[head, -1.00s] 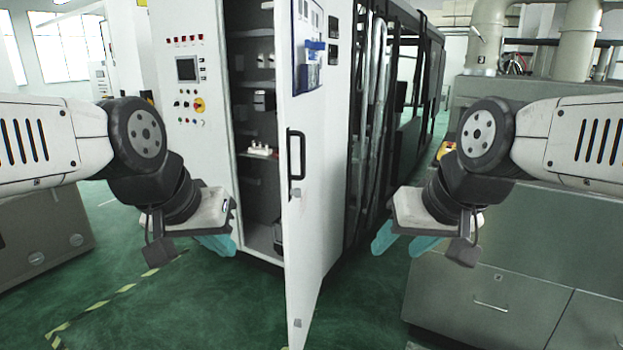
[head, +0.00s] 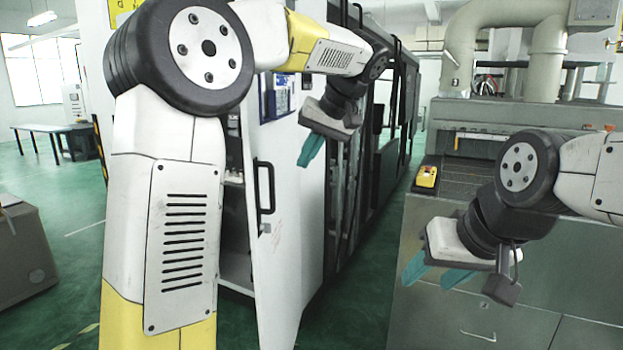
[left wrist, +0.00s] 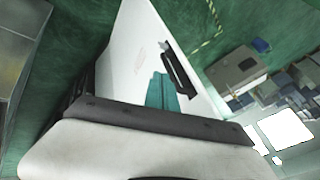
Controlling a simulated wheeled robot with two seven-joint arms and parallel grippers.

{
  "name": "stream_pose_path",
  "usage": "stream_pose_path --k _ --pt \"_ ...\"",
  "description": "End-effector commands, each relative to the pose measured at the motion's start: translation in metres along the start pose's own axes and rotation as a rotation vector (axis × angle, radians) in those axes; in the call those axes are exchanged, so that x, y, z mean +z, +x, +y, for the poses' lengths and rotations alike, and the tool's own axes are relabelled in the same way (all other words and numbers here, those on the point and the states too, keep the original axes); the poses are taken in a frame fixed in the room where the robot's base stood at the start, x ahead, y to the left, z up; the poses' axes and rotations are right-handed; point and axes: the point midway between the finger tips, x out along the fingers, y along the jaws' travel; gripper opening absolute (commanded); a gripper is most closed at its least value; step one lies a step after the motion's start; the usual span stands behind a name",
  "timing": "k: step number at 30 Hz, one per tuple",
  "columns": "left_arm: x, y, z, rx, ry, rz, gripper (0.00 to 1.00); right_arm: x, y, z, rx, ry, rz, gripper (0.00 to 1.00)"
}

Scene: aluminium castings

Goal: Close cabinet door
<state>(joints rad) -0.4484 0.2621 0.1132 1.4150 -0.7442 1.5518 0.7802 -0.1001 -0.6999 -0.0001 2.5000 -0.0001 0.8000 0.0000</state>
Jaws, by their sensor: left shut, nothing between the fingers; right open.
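The white cabinet door (head: 284,215) stands open in the head view, with a black handle (head: 264,187) on its outer face. The door (left wrist: 150,55) and its handle (left wrist: 178,70) also show in the left wrist view. My left gripper (head: 310,150) is shut and empty, at the upper right part of the door. Its teal fingers (left wrist: 167,92) appear in front of the door face; I cannot tell whether they touch it. My left arm hides much of the cabinet (head: 233,255). My right gripper (head: 432,275) is open and empty, right of the door and apart from it.
A grey metal machine (head: 400,300) stands at the right behind my right gripper, with a yellow device (head: 427,177) on it. A dark-framed machine (head: 385,150) extends behind the door. Green floor (head: 345,300) is clear between door and grey machine.

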Motion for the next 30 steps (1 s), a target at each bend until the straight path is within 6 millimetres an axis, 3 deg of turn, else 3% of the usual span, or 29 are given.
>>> stream_pose_path --k 3,8,13,24,30 --pt "-0.013 -0.004 0.015 -0.049 -0.037 0.016 0.00 0.000 0.000 0.000 0.000 0.000 0.000 0.50" --pt "-0.018 -0.002 0.019 -0.072 -0.058 0.022 0.00 0.000 0.000 0.000 0.000 0.000 0.000 0.50" --pt "-0.018 0.022 0.016 -0.072 -0.057 0.020 0.00 0.000 0.000 0.000 0.000 0.000 0.000 0.50" --pt "-0.020 0.098 0.008 -0.070 -0.058 0.020 0.00 0.000 0.000 0.000 0.000 0.000 0.000 0.50" --pt "-0.018 0.107 -0.017 -0.068 -0.058 0.022 0.00 0.000 0.000 0.000 0.000 0.000 0.000 0.50"
